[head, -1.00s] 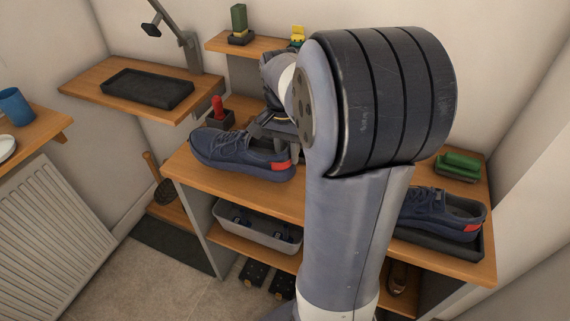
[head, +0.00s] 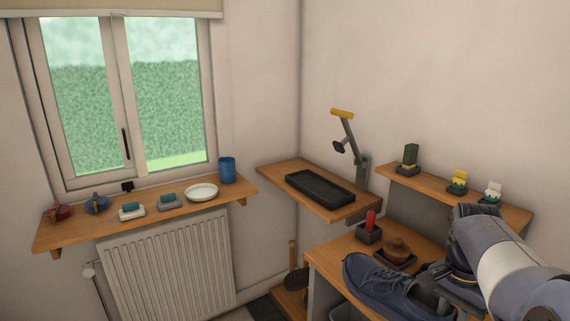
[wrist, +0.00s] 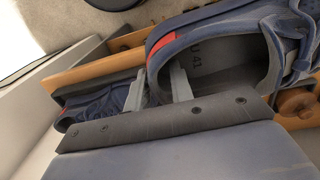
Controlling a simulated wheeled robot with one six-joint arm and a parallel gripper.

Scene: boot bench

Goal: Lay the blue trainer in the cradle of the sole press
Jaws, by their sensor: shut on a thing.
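The blue trainer (head: 385,285) is in my gripper (head: 442,293), toe pointing left, over the bench top in the head view. How far it is off the wood I cannot tell. In the wrist view the gripper (wrist: 158,90) is shut on the wall of this trainer (wrist: 290,45), with one finger inside the opening and one outside. Its red heel patch (wrist: 160,43) shows. The sole press stands on a wall shelf at the back, with a black empty cradle (head: 320,188) and a raised lever (head: 347,138) with a yellow handle.
A second blue trainer (wrist: 98,108) lies lower left in the wrist view. The bench (head: 340,255) holds a red-handled item (head: 370,225) and a brown brush (head: 397,248). A raised shelf (head: 450,200) with small items is behind. A window ledge (head: 150,218) is at left.

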